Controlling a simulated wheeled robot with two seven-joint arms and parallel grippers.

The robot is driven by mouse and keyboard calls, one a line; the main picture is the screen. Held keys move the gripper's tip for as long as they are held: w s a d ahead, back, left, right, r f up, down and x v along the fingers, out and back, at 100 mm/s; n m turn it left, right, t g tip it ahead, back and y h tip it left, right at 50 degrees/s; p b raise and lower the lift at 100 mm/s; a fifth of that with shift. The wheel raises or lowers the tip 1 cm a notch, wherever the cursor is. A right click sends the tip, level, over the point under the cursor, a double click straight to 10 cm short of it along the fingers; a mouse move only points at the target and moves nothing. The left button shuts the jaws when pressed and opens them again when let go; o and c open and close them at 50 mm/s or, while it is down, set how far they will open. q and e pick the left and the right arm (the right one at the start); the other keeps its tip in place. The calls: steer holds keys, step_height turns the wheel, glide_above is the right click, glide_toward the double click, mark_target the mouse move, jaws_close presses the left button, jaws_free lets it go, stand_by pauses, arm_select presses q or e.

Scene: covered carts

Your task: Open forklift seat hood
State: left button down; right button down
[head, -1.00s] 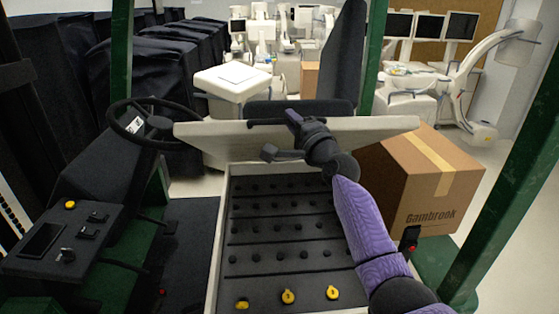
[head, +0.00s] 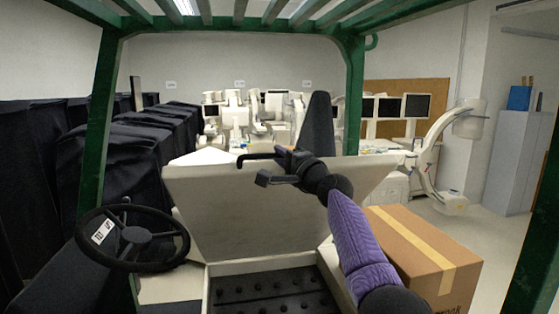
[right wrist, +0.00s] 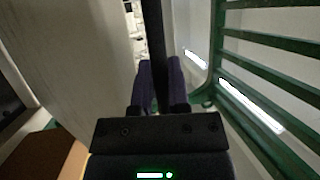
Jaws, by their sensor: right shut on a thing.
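The forklift seat hood (head: 250,212) is a pale panel tilted steeply up over the compartment with the black studded floor (head: 270,290). A black handle bar (head: 256,156) runs along its upper edge. My right gripper (head: 281,160) is at this edge, shut on the handle. In the right wrist view, the dark bar (right wrist: 156,45) passes between the gripper's purple fingers (right wrist: 160,82), and the pale hood panel (right wrist: 75,70) stands to the left. The dark seat back (head: 317,125) rises behind the hood. My left gripper is not in view.
A black steering wheel (head: 125,240) is at the left. A cardboard box (head: 410,250) stands at the right, close to my right arm. Green frame posts (head: 100,120) and an overhead guard (head: 260,12) enclose the cab. Covered carts and medical machines stand behind.

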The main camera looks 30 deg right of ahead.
steer(key=shift+f, duration=0.1)
steer(key=c, duration=0.6)
jaws_free()
steer(key=shift+w, duration=0.1)
steer(key=shift+s, duration=0.3)
steer(key=b+v, duration=0.2)
steer(key=v, duration=0.7)
steer(key=shift+s, duration=0.3)
